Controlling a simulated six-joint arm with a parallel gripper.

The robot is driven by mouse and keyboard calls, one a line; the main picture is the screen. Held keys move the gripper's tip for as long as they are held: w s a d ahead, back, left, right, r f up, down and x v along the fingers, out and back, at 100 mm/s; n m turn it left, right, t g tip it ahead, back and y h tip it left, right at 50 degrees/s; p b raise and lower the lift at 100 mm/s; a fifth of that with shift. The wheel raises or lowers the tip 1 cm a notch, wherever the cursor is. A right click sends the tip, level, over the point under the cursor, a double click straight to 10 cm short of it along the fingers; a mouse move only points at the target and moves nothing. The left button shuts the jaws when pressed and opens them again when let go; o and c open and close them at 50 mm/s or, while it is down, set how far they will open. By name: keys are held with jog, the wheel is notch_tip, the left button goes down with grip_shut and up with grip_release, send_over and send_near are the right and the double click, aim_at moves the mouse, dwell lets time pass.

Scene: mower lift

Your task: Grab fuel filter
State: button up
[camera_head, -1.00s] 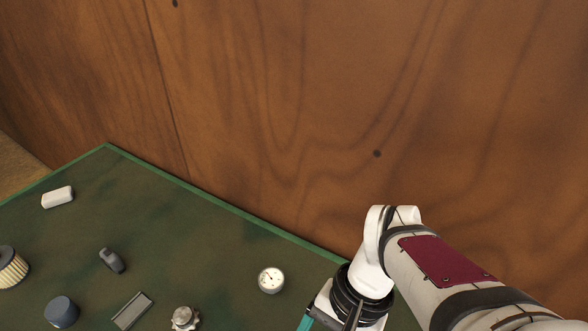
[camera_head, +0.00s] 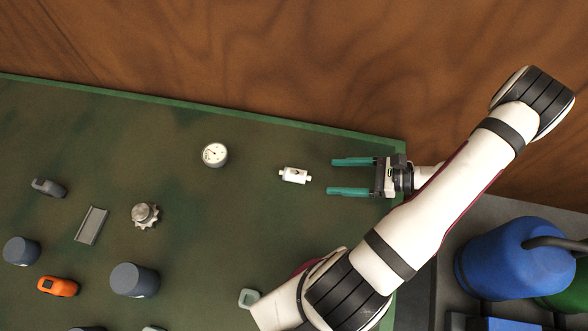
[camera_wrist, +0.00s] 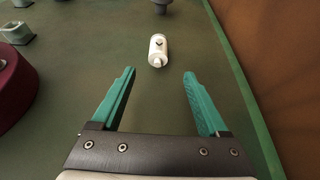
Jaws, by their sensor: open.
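The fuel filter appears to be the small white cylinder (camera_head: 295,175) with short end stubs, lying on the green table right of the gauge. In the wrist view the white cylinder (camera_wrist: 158,50) lies beyond the fingertips, roughly midway between them. My gripper (camera_head: 329,177) has teal fingers, open and empty, pointing left toward the cylinder with a small gap between. The open fingers also show in the wrist view (camera_wrist: 158,72). Nothing hides the cylinder.
A round gauge (camera_head: 215,154) stands left of the cylinder. A metal gear part (camera_head: 145,215), a grey tray (camera_head: 91,225), a dark cylinder (camera_head: 134,281) and an orange item (camera_head: 58,286) lie further left. A wooden wall (camera_head: 250,50) rises behind the table. A blue tank (camera_head: 512,258) stands right of the table.

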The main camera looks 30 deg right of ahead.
aim_at(306, 176)
jog(key=x, duration=0.8)
jog(key=shift+w+a+r, duration=0.1)
jog(key=shift+w+a, duration=0.1)
jog(key=shift+a, duration=0.25)
grip_shut()
